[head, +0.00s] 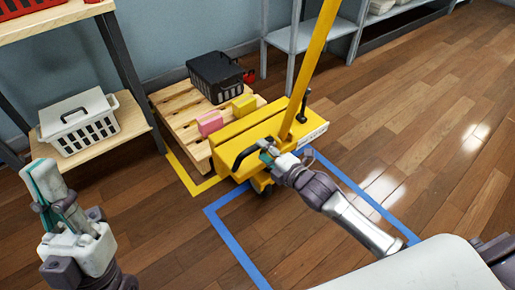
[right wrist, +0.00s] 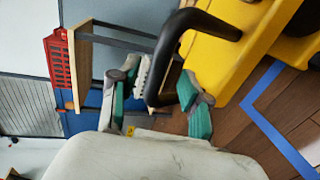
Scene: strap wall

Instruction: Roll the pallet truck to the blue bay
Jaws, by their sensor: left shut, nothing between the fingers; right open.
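The yellow pallet truck (head: 232,138) stands in the middle of the head view, with its tall yellow handle pole (head: 317,50) tilted up to the right. It overlaps the far edge of the blue-taped bay (head: 231,249); most of the bay floor in front of it is bare. My right gripper (head: 268,152) is open at the truck's near side, beside its black grab bar (head: 243,157). In the right wrist view the bar (right wrist: 157,70) reaches down between the open fingers (right wrist: 155,100); contact is unclear. My left gripper (head: 43,180) is shut and empty at the left, away from the truck.
A wooden pallet (head: 172,105) behind the truck carries a black crate (head: 215,75) and pink and yellow blocks. Yellow tape (head: 180,172) borders its spot. A wooden shelf (head: 125,122) with a white basket (head: 83,122) stands left. Floor at the right is clear.

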